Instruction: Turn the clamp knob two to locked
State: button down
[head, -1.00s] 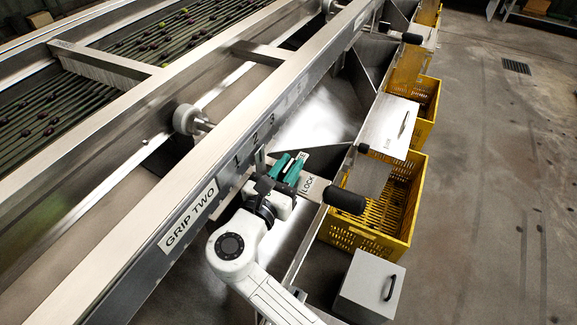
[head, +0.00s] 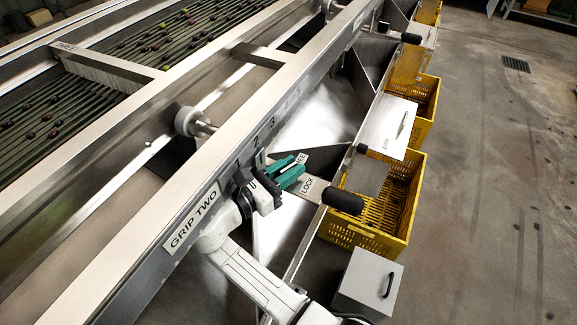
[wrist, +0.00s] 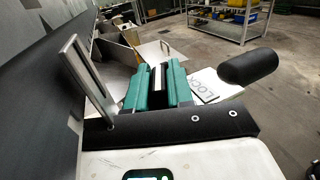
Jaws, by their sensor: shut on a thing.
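The clamp knob (wrist: 158,78) shows in the wrist view as a dark piece with a white stripe between my teal finger pads. In the head view my fingers hide most of it. My gripper (head: 289,172) is shut on it, beside the steel rail. The label plate carries LOCK (head: 308,187) on the near side of my fingers and a partly covered FREE (head: 302,158) on the far side. LOCK also shows in the wrist view (wrist: 206,86), right of the pads. I cannot tell exactly where the knob points.
A black handle grip (head: 343,202) sticks out right of the plate. The steel rail (head: 205,165) with the GRIP TWO label (head: 192,216) runs close along my wrist. Yellow crates (head: 407,200) and a grey box (head: 368,284) stand at the right. Open floor lies beyond.

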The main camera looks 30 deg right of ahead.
jog(key=c, duration=1.1)
grip_release()
jog(key=shift+f+n+t, duration=0.1)
jog(key=shift+n+t, duration=0.2)
jog(key=shift+t, duration=0.2)
